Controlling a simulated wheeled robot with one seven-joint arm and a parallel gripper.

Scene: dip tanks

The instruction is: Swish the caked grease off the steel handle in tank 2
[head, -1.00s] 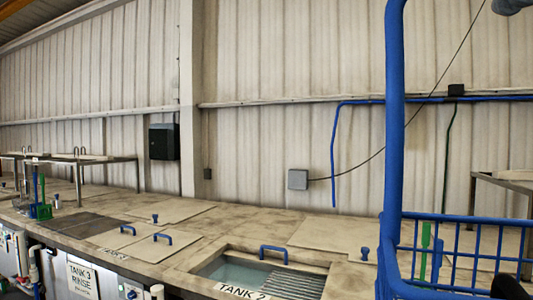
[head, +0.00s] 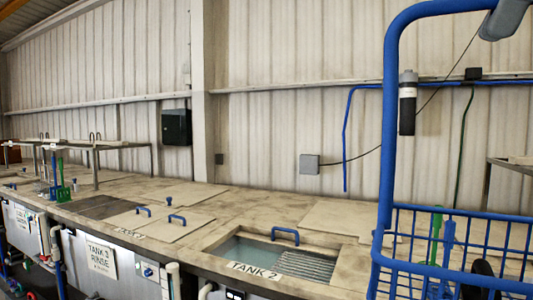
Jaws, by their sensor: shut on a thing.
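Tank 2, with its label (head: 258,271) on the front edge, is set in the counter at lower centre. It is open, and pale greenish liquid (head: 243,250) shows inside. A ribbed metal slope (head: 305,263) lies on its right side, and a blue handle (head: 285,233) stands at its back edge. My gripper is not in view; only a grey part of my arm shows at the top right. I cannot make out the steel handle or its grease anywhere.
A blue tubular frame with a wire basket (head: 455,215) stands close on the right, holding a green and a blue brush-like tool. Tank 3 (head: 101,258) and its closed lids are left. A grey-and-black cylinder (head: 407,102) appears wall-mounted. A pale panel (head: 338,215) covers the counter behind tank 2.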

